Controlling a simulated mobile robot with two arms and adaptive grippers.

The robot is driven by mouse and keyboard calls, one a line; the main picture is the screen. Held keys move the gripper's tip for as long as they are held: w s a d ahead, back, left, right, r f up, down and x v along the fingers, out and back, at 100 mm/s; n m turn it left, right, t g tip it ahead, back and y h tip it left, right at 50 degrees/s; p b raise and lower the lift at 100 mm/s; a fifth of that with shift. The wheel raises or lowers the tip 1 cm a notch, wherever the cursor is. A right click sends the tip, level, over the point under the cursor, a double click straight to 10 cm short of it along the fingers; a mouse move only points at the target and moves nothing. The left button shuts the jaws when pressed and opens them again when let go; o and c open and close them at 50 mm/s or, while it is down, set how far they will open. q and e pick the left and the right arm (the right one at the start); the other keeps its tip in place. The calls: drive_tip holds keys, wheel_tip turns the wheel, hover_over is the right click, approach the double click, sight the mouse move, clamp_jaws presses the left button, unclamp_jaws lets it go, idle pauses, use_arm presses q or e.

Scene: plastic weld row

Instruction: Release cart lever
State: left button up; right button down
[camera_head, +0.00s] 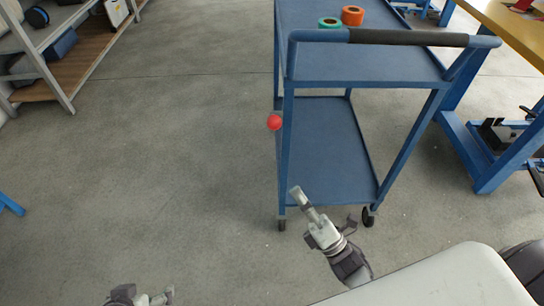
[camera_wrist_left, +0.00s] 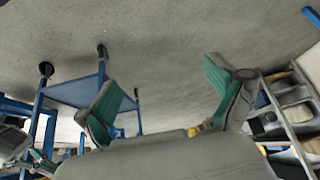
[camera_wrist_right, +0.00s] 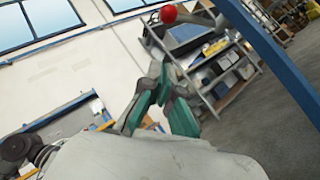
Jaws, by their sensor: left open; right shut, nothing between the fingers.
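The blue cart (camera_head: 345,65) stands ahead, with a dark grip on its handle bar. A red ball knob (camera_head: 274,122), seemingly the lever's end, sits at the left of the cart's near left post; the lever's shaft cannot be made out. The knob also shows at the top of the right wrist view (camera_wrist_right: 168,14), beyond the fingertips. My right gripper (camera_head: 296,192) is shut and empty, below the knob in the picture and apart from it. My left gripper (camera_head: 146,299) is open and empty at the bottom edge; its spread fingers show in the left wrist view (camera_wrist_left: 165,88).
An orange tape roll (camera_head: 352,15) and a green one (camera_head: 329,22) lie on the cart's top. A shelf rack (camera_head: 52,75) stands at the far left. A yellow-topped blue workbench (camera_head: 515,32) stands right of the cart. The floor left of the cart is clear.

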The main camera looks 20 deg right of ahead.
sight(275, 119)
drive_tip(key=shift+w, duration=0.1)
use_arm(q)
drive_tip(key=shift+s+a+f+g, duration=0.15)
drive_tip(key=shift+s+g, duration=0.15)
drive_tip(key=shift+s, duration=0.15)
drive_tip(key=shift+s+a+f+g, duration=0.1)
drive_tip(key=shift+s+f+g, duration=0.05)
drive_tip(key=shift+s+g, duration=0.2)
use_arm(e)
drive_tip(key=d+r+x, duration=0.1)
drive_tip(key=d+x, duration=0.1)
drive_tip(key=x, duration=1)
drive_tip(key=shift+w+d+r, duration=0.2)
drive_tip(key=shift+w+r, duration=0.1)
drive_tip(key=shift+w, duration=0.15)
use_arm(q)
drive_tip(key=shift+s, duration=0.1)
drive_tip(key=shift+r+p, duration=0.15)
drive_tip(key=shift+p, duration=0.35)
use_arm(e)
drive_tip(key=shift+r, duration=0.15)
